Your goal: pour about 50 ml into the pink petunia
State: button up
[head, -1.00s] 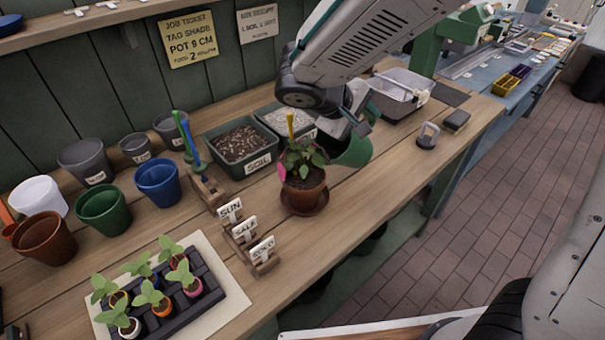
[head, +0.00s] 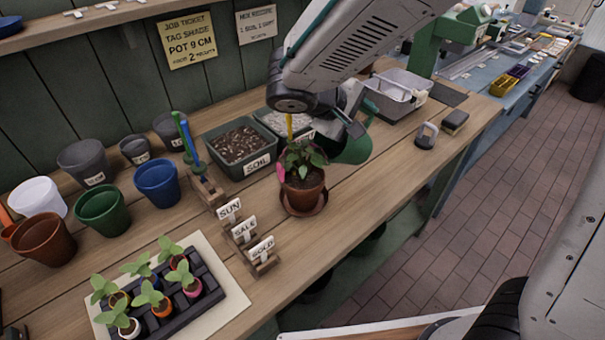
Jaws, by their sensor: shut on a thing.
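The petunia (head: 303,158) has dark green leaves and a pink patch at its left side. It stands upright in a terracotta pot (head: 303,191) on a saucer (head: 291,210). My gripper (head: 350,122) is just behind and right of the plant. It is shut on a green vessel, seemingly a watering can (head: 354,150), which is tilted and partly hidden by the plant and the gripper. A yellow upright piece (head: 289,126) shows above the leaves; I cannot tell what it belongs to. No water stream can be made out.
A soil bin (head: 240,146) and a bin of pale grit stand behind the plant. A grey tub (head: 399,95) is at the right.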

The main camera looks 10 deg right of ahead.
jog(key=shift+s+a+r+h, duration=0.1)
jog(key=shift+a+r+h, duration=0.1)
jog(key=shift+r+h, duration=0.15)
dwell(1.3)
jog(key=shift+f, duration=0.1)
